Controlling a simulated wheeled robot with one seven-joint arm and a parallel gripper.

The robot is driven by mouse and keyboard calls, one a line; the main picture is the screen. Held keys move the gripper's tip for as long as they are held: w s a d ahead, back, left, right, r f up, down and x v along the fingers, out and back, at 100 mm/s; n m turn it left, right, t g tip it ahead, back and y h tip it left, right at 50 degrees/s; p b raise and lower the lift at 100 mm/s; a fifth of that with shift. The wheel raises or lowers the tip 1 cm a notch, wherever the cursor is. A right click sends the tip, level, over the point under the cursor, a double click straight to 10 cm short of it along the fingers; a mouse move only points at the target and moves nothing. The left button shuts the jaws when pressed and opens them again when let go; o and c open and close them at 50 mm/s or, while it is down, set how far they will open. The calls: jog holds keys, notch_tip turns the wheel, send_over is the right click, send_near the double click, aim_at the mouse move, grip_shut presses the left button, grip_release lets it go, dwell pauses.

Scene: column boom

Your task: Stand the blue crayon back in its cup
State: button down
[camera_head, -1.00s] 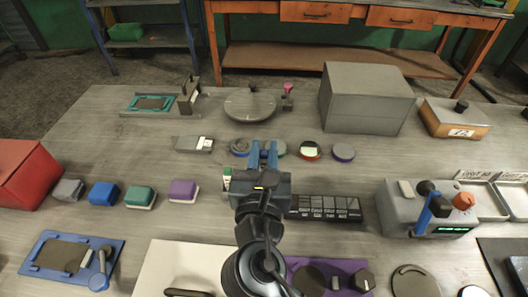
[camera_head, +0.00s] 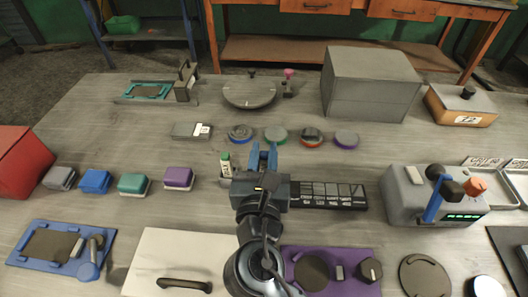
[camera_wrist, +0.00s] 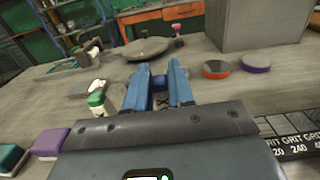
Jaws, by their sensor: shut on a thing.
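My gripper (camera_head: 263,155) is above the middle of the grey table, its two blue fingers pointing away from me. It also shows in the wrist view (camera_wrist: 158,78). The fingers are close together, with a small dark blue piece (camera_wrist: 160,101) between them; its shape is mostly hidden, so I cannot tell for certain that it is the blue crayon. I cannot make out a crayon cup in either view. A small white bottle with a green cap (camera_head: 225,163) stands just left of the fingers, apparently apart from them; it also shows in the wrist view (camera_wrist: 97,100).
Several coloured discs, including a green one (camera_head: 276,135), lie beyond the fingers. A black grit block (camera_head: 328,195) is at right, and a purple box (camera_head: 178,178) at left. A control box (camera_head: 435,198) and large grey box (camera_head: 370,83) stand farther right.

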jog(key=c, duration=0.9)
grip_release()
jog(key=shift+s, duration=0.1)
jog(key=s, duration=0.7)
jog(key=shift+s+a+b, duration=0.1)
jog(key=shift+s+b, duration=0.25)
jog(key=shift+b, duration=0.05)
